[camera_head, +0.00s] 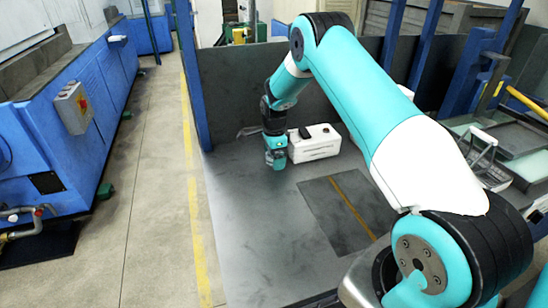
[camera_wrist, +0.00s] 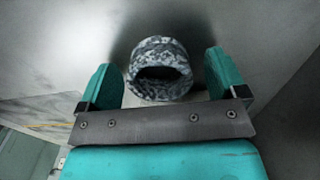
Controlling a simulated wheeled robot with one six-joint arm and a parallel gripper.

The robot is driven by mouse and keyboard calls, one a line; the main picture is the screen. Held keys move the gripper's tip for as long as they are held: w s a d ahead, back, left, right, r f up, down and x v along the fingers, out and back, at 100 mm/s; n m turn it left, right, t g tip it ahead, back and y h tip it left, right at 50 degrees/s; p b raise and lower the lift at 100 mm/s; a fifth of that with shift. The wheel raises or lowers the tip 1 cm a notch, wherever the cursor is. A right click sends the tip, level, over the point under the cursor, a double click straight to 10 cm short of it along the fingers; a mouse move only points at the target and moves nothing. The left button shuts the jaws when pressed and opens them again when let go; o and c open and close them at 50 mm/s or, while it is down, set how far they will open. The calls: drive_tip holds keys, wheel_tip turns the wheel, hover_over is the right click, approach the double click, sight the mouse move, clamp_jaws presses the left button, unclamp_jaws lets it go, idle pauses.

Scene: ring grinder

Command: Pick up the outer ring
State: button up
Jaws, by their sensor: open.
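The outer ring (camera_wrist: 160,46) is a mottled grey, thick-walled ring with a dark opening, seen in the wrist view between the two teal fingers. My gripper (camera_wrist: 165,80) is open, with one finger on each side of the ring and a visible gap on both sides. In the head view my gripper (camera_head: 275,158) points down close to the grey metal table, left of a white box. There the ring is hard to make out at the gripper's tip.
A white box (camera_head: 314,143) with a dark object on top stands right beside my gripper. The metal table (camera_head: 245,235) is clear in front, with a dark plate (camera_head: 348,212) to the right. A dark upright panel (camera_head: 240,95) and a blue post (camera_head: 188,75) bound the back and left.

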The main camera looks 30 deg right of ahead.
drive_tip(key=c, duration=1.1)
drive_tip(key=shift+r, duration=0.15)
